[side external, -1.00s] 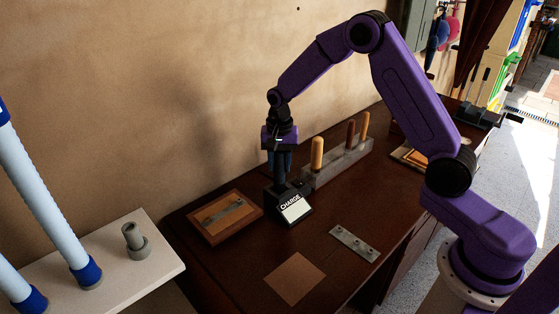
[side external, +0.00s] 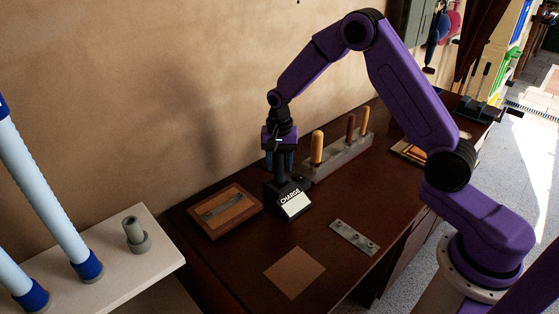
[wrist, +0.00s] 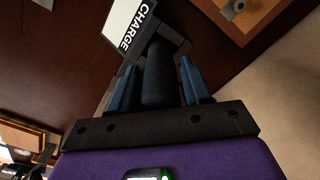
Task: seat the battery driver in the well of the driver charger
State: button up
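The driver charger (side external: 294,204) is a black block with a white sloped face marked CHARGE, standing on the dark table near the wall. It also shows at the top of the wrist view (wrist: 176,42). The battery driver (wrist: 158,76) is a dark, rounded body standing in line with the charger, its far end meeting the charger's black housing. How deep it sits in the well is hidden. My gripper (side external: 279,162) is right above the charger, pointing down. In the wrist view its two blue fingers (wrist: 158,84) stand apart on either side of the driver, with a narrow gap at each side.
A wooden board with a metal piece (side external: 224,211) lies left of the charger. A grey rack with upright wooden handles (side external: 340,158) stands close on the right. A drilled metal plate (side external: 354,238) and a brown square (side external: 295,272) lie in front. The table between them is clear.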

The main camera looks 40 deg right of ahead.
jog(key=shift+o, duration=0.9)
notch_tip(320, 180, up, 18)
jog(key=shift+f, duration=0.25)
jog(key=s+a+n, duration=0.4)
jog(key=s+n, duration=0.1)
jog(key=s, duration=0.3)
jog(key=s+a+n, duration=0.3)
jog(key=s+n, duration=0.2)
jog(key=s, duration=0.4)
jog(key=s+d+f+n, duration=0.1)
jog(key=s+n, duration=0.4)
jog(key=s, duration=0.5)
jog(key=s+d+f+n, duration=0.2)
jog(key=s+n, duration=0.4)
jog(key=s, duration=0.3)
jog(key=shift+s+d+f+n, duration=0.2)
jog(key=shift+s+d+n, duration=0.15)
jog(key=shift+d, duration=0.25)
